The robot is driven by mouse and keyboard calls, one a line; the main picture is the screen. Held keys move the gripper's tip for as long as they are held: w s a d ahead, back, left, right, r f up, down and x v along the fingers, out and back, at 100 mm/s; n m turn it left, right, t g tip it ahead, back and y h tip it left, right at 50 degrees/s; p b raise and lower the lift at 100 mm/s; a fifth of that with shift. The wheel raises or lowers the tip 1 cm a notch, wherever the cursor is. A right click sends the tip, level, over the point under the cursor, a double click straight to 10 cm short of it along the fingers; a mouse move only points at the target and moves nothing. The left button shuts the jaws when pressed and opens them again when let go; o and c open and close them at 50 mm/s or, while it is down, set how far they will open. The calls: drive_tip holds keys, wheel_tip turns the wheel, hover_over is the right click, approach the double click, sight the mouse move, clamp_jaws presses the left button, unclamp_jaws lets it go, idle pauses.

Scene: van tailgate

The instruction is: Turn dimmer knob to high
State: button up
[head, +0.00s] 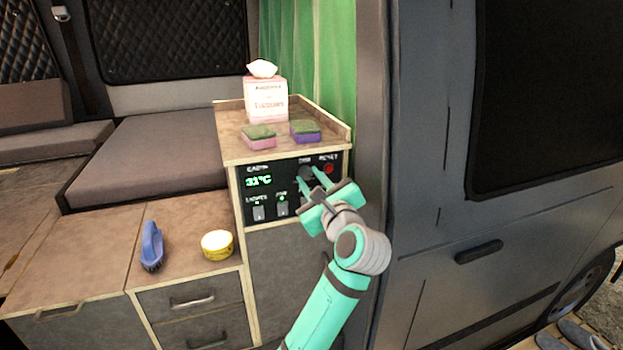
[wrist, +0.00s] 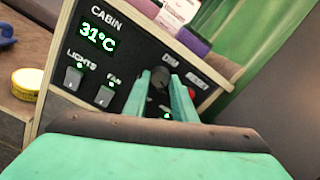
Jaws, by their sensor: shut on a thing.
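The dimmer knob (wrist: 159,79) is a dark round knob under the DIM label on the black control panel (head: 263,206). In the head view the knob (head: 306,171) shows only in part behind my fingers. My gripper (wrist: 166,80) reaches the panel with its two green fingers on either side of the knob, shut on it. My gripper also shows in the head view (head: 309,173). The knob's pointer mark is too small to read.
The panel has a green 31°C display (wrist: 99,36), a LIGHTS switch (wrist: 73,78), a FAN switch (wrist: 104,96) and a red RESET button (head: 328,169). Two sponges (head: 258,137) and a tissue box (head: 266,100) stand on the cabinet top. A brush (head: 152,247) and yellow tin (head: 217,245) lie left.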

drive_tip(key=shift+r, duration=0.1)
drive_tip(key=o, duration=1)
drive_tip(key=shift+o, duration=0.2)
drive_tip(key=shift+s, duration=0.1)
drive_tip(key=v, duration=1)
drive_tip(key=shift+s+d, duration=0.15)
drive_tip(key=shift+s, duration=0.2)
